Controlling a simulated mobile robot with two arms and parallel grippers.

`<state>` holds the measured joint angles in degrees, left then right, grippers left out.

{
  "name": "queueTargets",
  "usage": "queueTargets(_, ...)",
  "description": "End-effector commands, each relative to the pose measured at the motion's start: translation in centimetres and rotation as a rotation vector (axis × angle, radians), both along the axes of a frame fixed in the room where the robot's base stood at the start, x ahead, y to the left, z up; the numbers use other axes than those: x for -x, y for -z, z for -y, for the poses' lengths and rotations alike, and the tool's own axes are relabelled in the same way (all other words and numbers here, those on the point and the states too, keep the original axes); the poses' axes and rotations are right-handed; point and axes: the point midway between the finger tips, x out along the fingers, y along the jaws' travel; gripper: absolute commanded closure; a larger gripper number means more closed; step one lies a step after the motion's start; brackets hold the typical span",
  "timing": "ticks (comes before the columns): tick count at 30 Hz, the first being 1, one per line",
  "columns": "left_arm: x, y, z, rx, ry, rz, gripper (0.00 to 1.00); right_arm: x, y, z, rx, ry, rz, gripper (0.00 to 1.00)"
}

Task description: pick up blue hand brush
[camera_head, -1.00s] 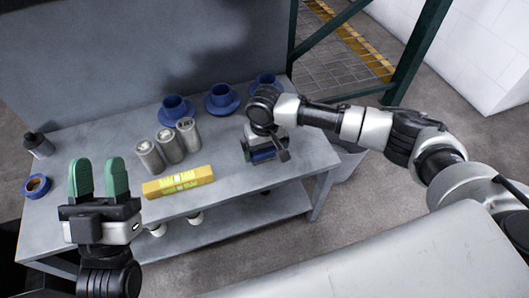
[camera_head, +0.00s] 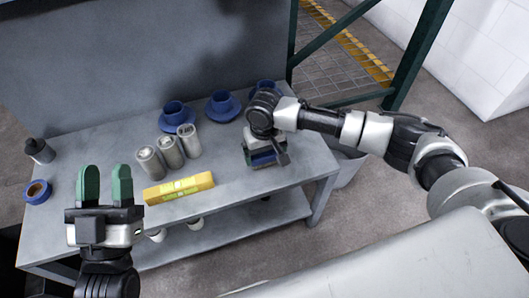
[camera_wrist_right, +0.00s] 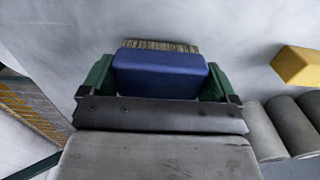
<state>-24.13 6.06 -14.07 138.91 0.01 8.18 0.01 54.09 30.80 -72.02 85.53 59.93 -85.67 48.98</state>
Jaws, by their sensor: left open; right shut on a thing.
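The blue hand brush (camera_wrist_right: 160,74) is between the green fingers of my right gripper (camera_wrist_right: 158,78) in the right wrist view, its bristles on the far side. My right gripper is shut on it. In the head view the right gripper (camera_head: 263,155) is low over the right part of the grey table (camera_head: 225,165), and a bit of the blue brush shows below it. I cannot tell whether the brush touches the tabletop. My left gripper (camera_head: 104,186) is open and empty, with its fingers upward, in front of the table's left part.
A dark bottle (camera_head: 39,151) and a blue tape roll (camera_head: 37,192) are at the left.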

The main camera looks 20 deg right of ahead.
Motion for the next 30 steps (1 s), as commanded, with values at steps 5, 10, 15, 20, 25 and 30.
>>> queueTargets(5,-1.2,2.1,-0.2,-0.064,-0.014,-0.225,0.57,0.0,-2.4,0.0,-0.001,0.001,0.001,0.35)
queueTargets(10,-1.6,5.8,-0.8,-0.143,-0.031,-0.523,0.57,1.5,-4.2,0.3,0.000,-0.002,-0.002,0.35)
queueTargets(15,-0.4,9.7,-1.8,-0.219,-0.049,-0.830,0.57,4.2,-5.8,0.6,0.000,-0.003,-0.002,0.35)
queueTargets(20,1.9,12.8,-3.0,-0.284,-0.064,-1.106,0.57,6.7,-7.3,1.0,0.000,0.000,-0.002,0.35)
queueTargets(25,4.8,15.0,-4.2,-0.337,-0.077,-1.350,0.57,8.9,-8.6,1.3,0.000,0.000,-0.001,0.35)
queueTargets(30,7.3,16.1,-5.1,-0.372,-0.085,-1.519,0.57,10.5,-9.5,1.6,0.001,0.001,-0.001,0.35)
